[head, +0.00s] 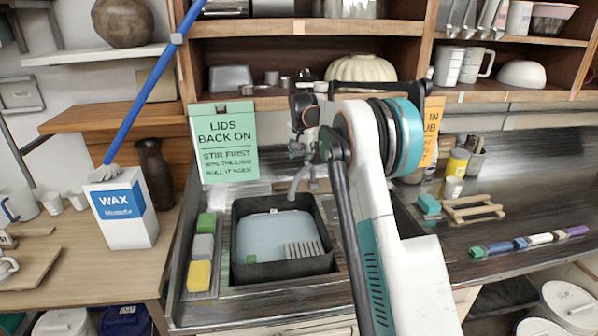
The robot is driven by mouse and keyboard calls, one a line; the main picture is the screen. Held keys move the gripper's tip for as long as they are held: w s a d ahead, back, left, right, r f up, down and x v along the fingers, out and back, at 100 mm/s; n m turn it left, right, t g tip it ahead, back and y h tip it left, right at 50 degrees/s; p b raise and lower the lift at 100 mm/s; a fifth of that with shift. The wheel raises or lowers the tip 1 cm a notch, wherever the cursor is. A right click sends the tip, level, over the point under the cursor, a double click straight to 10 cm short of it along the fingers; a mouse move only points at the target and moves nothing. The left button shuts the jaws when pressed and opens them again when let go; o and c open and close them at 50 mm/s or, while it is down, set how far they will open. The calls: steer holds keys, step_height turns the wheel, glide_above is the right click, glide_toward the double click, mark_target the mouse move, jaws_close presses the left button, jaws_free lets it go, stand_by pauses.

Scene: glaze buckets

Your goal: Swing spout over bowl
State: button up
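The grey spout (297,185) is a curved tube in the middle of the head view. Its lower end hangs over the back right part of a dark square bowl (285,268) set in the counter. The bowl has a pale blue inside, with a grey ribbed piece and a small green piece in it. My gripper (308,152) is at the top of the spout, partly hidden behind my white and teal arm. I cannot tell whether it touches the spout or how its fingers stand.
Green, grey and yellow sponges (199,275) lie left of the bowl. A green sign (223,142) stands behind it. A white wax box (122,212) with a blue-handled brush is on the left table.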

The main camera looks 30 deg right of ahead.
mark_target(301, 173)
steer(key=b+x, duration=0.1)
steer(key=x, duration=1)
steer(key=shift+w+f, duration=0.15)
steer(key=shift+f, duration=0.05)
jaws_close()
